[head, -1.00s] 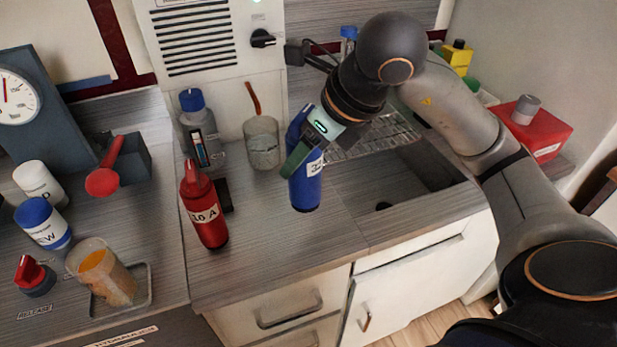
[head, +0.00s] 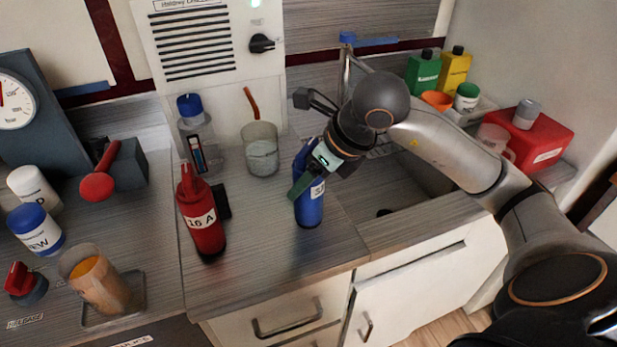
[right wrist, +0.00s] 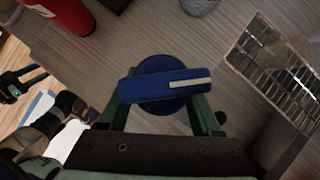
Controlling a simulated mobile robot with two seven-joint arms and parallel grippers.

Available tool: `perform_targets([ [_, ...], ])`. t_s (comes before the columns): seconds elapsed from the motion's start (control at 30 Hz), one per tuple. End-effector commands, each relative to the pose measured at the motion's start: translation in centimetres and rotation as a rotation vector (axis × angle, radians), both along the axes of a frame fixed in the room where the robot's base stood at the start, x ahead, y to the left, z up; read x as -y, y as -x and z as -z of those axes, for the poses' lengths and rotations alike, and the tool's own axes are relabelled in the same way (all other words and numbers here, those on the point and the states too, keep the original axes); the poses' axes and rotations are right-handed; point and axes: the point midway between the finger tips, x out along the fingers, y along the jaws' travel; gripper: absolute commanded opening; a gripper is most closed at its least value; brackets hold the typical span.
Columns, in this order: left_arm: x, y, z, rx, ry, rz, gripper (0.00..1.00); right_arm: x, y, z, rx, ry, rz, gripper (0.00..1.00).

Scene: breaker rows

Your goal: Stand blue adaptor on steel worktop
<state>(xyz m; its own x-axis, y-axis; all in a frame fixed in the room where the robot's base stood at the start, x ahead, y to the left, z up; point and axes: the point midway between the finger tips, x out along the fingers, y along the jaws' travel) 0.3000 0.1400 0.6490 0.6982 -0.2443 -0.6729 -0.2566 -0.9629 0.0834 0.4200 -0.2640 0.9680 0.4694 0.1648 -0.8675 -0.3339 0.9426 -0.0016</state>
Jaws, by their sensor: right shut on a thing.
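The blue adaptor (head: 309,208) is a blue cylinder with a white label, upright on or just above the steel worktop (head: 272,262); I cannot tell whether its base touches. My right gripper (head: 304,181) is shut on its upper part, with green fingers on either side. In the right wrist view the adaptor (right wrist: 160,88) shows from above, its blue top bar with a pale stripe between the fingers (right wrist: 160,112).
A red bottle-like adaptor (head: 202,218) stands to the left, with a dark block behind it. A glass beaker (head: 262,150) and a blue-capped bottle (head: 197,140) stand behind. The sink (head: 412,180) lies to the right. The worktop's front is clear.

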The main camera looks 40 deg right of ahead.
Motion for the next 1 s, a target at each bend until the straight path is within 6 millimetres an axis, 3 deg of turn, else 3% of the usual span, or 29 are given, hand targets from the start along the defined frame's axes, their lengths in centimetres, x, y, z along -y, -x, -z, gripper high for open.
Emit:
perform_targets([
  [0.1, 0.0, 0.0, 0.4, 0.001, 0.001, 0.001, 0.50, 0.0, 0.0, 0.3, 0.003, 0.000, 0.000, 0.00],
  [0.13, 0.0, 0.0, 0.2, 0.001, 0.000, 0.001, 0.50, 0.0, 0.0, 0.3, 0.000, 0.000, 0.000, 0.69],
  [0.37, 0.1, -0.1, 0.1, 0.003, 0.001, 0.001, 0.50, 0.0, 0.0, 0.2, -0.001, 0.000, 0.000, 0.95],
  [0.73, 0.0, -0.1, -0.4, 0.006, 0.001, 0.000, 0.50, 0.0, 0.1, -0.4, 0.000, 0.001, 0.000, 0.96],
  [1.0, -0.2, -0.2, -0.8, 0.013, -0.001, -0.005, 0.50, 1.0, 2.5, -5.1, 0.005, 0.003, 0.002, 0.96],
])
